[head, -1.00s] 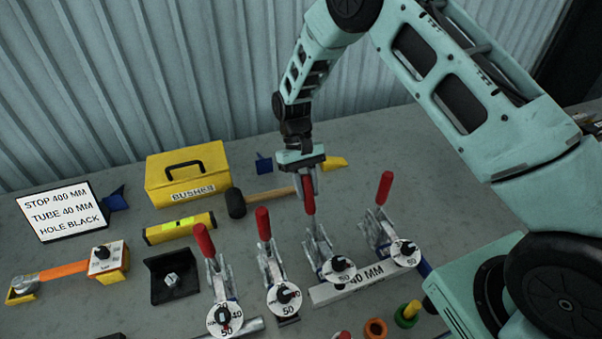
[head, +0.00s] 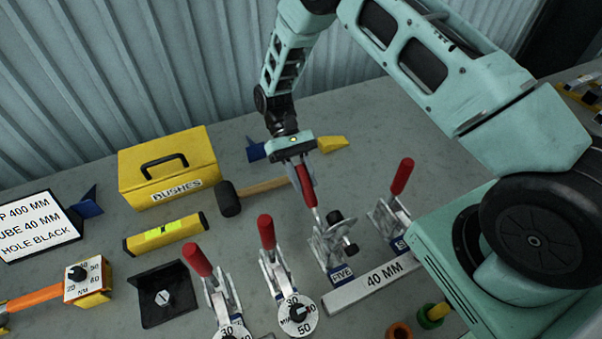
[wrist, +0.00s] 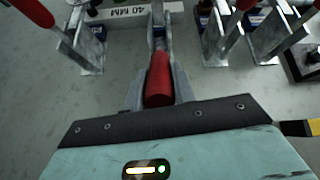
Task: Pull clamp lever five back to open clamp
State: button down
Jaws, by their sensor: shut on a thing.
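Clamp five (head: 328,247), with a blue "FIVE" label (head: 342,276) on its base, stands on the grey bench behind the "40 MM" bar. Its red lever (head: 308,190) leans back towards the wall. Its clamping arm is swung up, with the black spindle (head: 337,216) lifted off the bar. My gripper (head: 302,176) is shut on the upper part of the red lever. In the wrist view the red lever (wrist: 159,78) sits between my two fingers (wrist: 157,92). The fingers partly hide the grip's top end.
Red-levered clamps stand close on both sides: one at right (head: 402,177), two at left (head: 267,232) (head: 198,260). A hammer (head: 230,198), yellow bushes box (head: 168,165) and yellow level (head: 166,235) lie behind and left. The "40 MM" bar (head: 372,281) lies in front.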

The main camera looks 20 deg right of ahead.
jog(key=shift+f, duration=0.1)
jog(key=c, duration=1.1)
grip_release()
jog(key=shift+w, duration=0.1)
jog(key=shift+c, duration=0.2)
jog(key=b+v, duration=0.6)
jog(key=v, duration=1.1)
jog(key=shift+w, duration=0.1)
